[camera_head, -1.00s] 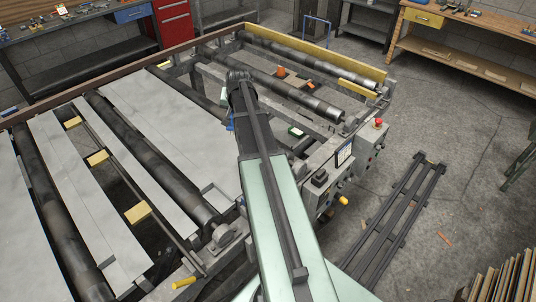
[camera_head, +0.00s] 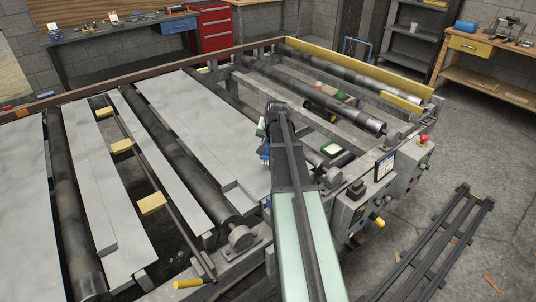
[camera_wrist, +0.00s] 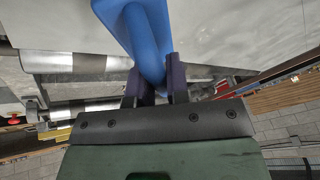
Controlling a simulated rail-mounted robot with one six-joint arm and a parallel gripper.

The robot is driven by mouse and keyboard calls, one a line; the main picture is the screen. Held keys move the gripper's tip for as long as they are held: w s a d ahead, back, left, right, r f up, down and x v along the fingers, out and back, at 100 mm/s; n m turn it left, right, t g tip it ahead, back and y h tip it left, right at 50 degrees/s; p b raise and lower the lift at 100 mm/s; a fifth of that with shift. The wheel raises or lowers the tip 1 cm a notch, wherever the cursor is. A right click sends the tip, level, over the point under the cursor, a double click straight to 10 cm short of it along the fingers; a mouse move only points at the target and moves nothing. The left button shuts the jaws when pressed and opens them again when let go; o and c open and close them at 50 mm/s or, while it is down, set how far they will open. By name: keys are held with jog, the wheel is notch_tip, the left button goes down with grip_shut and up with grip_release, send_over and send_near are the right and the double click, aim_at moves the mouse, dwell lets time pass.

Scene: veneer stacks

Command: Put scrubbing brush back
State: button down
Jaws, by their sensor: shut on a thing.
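The blue scrubbing brush (camera_wrist: 150,40) is in my gripper (camera_wrist: 157,82), its smooth blue body between the two dark fingers in the wrist view. The fingers are shut on it. In the head view only a small blue part of the brush (camera_head: 264,153) shows at the left side of my arm's end, above the roller frame. My arm hides most of the gripper there. The wrist view cuts off the far end of the brush, so I cannot tell its full shape.
Pale veneer sheets (camera_head: 190,115) and dark rollers (camera_head: 180,170) fill the frame on the left. A green-and-white item (camera_head: 331,149) lies right of my arm. A control box (camera_head: 365,205) stands at the right edge. A cluttered workbench (camera_head: 120,30) is at the back left.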

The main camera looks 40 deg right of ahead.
notch_tip(320, 180, down, 4)
jog(key=b, duration=0.2)
jog(key=shift+b, duration=0.35)
jog(key=shift+r+p, duration=0.3)
jog(key=shift+f, duration=0.25)
jog(key=c, duration=1.1)
grip_release()
jog(key=shift+r, duration=0.1)
